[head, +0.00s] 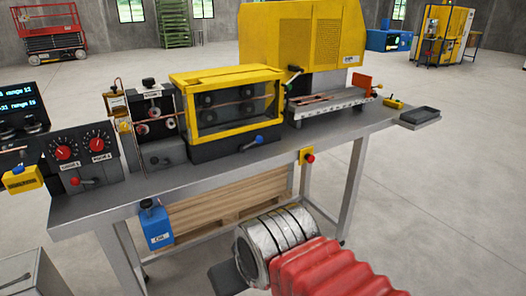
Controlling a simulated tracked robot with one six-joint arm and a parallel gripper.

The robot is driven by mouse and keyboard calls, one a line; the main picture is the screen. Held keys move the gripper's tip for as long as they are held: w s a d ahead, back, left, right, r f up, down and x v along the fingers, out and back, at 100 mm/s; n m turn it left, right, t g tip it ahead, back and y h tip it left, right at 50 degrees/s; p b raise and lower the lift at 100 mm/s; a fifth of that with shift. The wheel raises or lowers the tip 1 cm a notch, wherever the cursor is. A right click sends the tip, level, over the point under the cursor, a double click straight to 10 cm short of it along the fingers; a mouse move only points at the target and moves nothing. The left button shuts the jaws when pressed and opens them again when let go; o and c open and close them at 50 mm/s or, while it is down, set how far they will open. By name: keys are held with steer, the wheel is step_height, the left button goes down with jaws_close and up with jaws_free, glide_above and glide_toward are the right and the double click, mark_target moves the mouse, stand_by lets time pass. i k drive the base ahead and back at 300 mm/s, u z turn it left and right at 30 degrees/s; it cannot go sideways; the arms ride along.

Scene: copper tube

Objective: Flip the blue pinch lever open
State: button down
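A lever with a blue knob (259,139) sits on the dark front base of the yellow-framed guard box (222,137). Whether this position is open or shut I cannot tell. Copper tube and dark rollers show behind the clear front of the box. My arm, with a red ribbed sleeve and a silver banded section, reaches in from the bottom, in front of the bench and well below the lever. No gripper fingers show.
The grey bench (165,180) carries a dial panel (88,150) at left, a small roller unit (152,120), and a tall yellow machine (300,40) at back right. Floor at right is clear.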

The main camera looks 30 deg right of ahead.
mark_target(242, 148)
steer(key=z, duration=0.05)
steer(key=i, duration=1)
steer(key=u, duration=0.05)
